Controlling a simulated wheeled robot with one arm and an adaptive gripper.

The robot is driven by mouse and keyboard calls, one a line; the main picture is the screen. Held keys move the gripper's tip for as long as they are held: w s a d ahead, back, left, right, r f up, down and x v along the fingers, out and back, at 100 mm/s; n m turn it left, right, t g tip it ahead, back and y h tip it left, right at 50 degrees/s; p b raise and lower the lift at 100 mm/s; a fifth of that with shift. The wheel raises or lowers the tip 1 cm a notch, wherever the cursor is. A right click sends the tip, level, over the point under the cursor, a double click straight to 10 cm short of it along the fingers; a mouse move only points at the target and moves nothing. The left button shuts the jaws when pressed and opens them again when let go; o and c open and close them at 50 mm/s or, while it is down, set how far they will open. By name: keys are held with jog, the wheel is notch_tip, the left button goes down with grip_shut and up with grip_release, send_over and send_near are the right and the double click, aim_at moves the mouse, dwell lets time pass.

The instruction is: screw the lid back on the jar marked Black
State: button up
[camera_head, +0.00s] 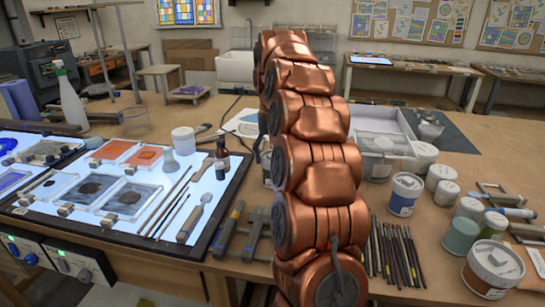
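My copper-coloured arm rises through the middle of the view and hides a strip of the table behind it. My gripper is not in view. Several lidded jars stand to the right of my arm, among them a white-lidded jar with a blue band (403,196), a greenish jar (460,236) and a large jar at the front right (491,272). A white jar (183,141) stands at the left behind the light panel. The labels are too small to read, so I cannot tell which jar is marked Black. I cannot make out a loose lid.
A lit panel (225,185) at the left bears glass palettes with paint (87,188), brushes (173,213) and a dark bottle (222,158). A row of dark pencil-like tools (395,252) lies right of my arm. A spray bottle (70,100) stands at the back left.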

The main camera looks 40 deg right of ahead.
jog(key=shift+m+b, duration=0.75)
jog(key=shift+m, duration=1.05)
jog(key=o, duration=1)
jog(key=shift+w, duration=0.1)
jog(key=shift+r, duration=0.15)
jog(key=shift+r+p, duration=1.9)
jog(key=shift+r, duration=0.95)
jog(key=shift+a, duration=0.1)
